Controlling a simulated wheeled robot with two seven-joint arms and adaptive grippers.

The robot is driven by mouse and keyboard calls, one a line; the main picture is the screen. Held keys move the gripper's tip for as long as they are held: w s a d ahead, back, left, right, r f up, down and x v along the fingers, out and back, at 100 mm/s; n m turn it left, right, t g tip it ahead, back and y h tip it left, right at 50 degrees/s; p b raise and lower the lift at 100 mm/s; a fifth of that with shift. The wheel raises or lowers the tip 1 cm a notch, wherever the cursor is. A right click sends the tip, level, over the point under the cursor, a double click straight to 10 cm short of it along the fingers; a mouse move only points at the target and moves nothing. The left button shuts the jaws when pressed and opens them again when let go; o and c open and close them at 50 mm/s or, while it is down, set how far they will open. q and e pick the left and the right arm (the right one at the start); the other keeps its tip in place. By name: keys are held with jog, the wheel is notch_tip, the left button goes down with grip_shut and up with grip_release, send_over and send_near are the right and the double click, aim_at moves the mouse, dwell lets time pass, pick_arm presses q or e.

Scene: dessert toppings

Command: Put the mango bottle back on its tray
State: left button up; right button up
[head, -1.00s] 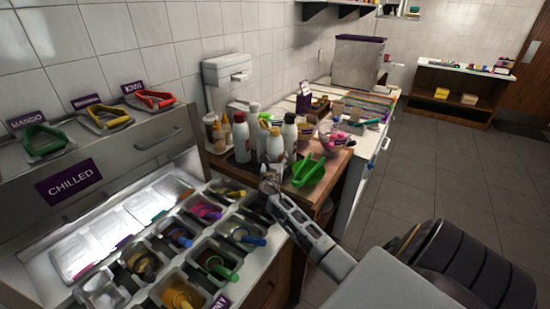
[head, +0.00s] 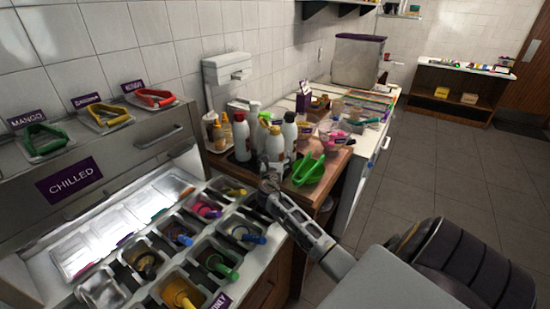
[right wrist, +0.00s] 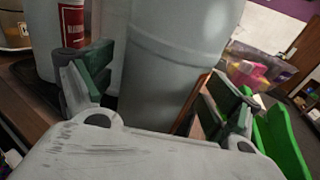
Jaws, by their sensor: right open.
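Several squeeze bottles stand close together on the counter in the head view. The front one has a yellow cap (head: 275,144); which bottle is mango I cannot read. A dark tray (right wrist: 22,88) shows under the left bottle in the right wrist view. My right gripper (head: 270,182) is low in front of the bottles. In the right wrist view its open fingers (right wrist: 152,92) stand either side of a pale bottle body (right wrist: 172,72), with no clear grip. A bottle with a red label (right wrist: 70,28) stands at the left finger. My left gripper is out of view.
The chilled topping bins (head: 190,228) are at left. Open floor (head: 435,180) lies to the right.

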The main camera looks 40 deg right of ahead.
jog(key=v, duration=1.1)
jog(key=shift+s+a, duration=0.2)
dwell(0.4)
notch_tip(320, 180, up, 9)
jog(key=p, duration=0.9)
dwell(0.7)
jog(key=shift+f, duration=0.1)
dwell(0.5)
